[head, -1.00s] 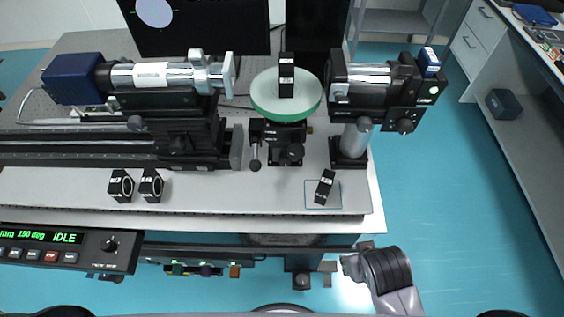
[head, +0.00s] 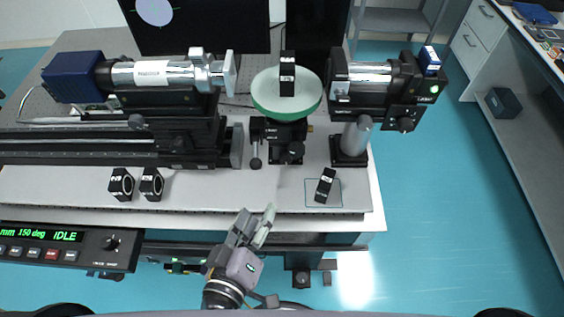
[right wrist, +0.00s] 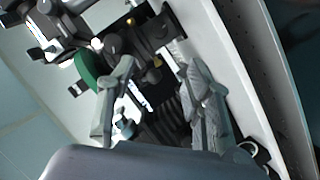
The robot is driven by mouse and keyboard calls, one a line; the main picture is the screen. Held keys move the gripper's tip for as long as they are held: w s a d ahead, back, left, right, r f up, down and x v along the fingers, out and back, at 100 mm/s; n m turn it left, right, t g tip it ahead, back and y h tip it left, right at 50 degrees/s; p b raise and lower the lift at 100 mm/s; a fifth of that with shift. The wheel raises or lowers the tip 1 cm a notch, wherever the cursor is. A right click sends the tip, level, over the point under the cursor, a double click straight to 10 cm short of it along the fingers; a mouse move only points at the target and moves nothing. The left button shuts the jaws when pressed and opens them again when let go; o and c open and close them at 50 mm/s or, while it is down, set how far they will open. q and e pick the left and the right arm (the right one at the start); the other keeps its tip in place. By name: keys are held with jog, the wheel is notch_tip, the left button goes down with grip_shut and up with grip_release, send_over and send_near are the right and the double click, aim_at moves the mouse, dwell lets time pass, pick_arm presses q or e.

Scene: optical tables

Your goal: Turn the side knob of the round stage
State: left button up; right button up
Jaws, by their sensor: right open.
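The round stage (head: 266,100) has a pale top with a green rim and stands on a black mount between the two optical assemblies. Two dark knobs show on the mount below it, a left knob (head: 255,162) and a front knob (head: 293,152). My right gripper (head: 257,217) is at the table's front edge, below and left of the stage. Its fingers are apart and empty, away from both knobs. In the right wrist view the open fingers (right wrist: 157,66) point toward the equipment, with the green rim (right wrist: 86,72) beyond the left finger. My left gripper is not seen.
A black upright holder (head: 287,75) stands on the stage. Two black ring mounts (head: 122,186) stand at the front left. A control box (head: 70,248) hangs at the left front edge.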

aim_at(284, 161)
jog(key=b+x, duration=0.4)
jog(key=x, duration=1.3)
jog(key=shift+w+d, duration=0.15)
grip_shut()
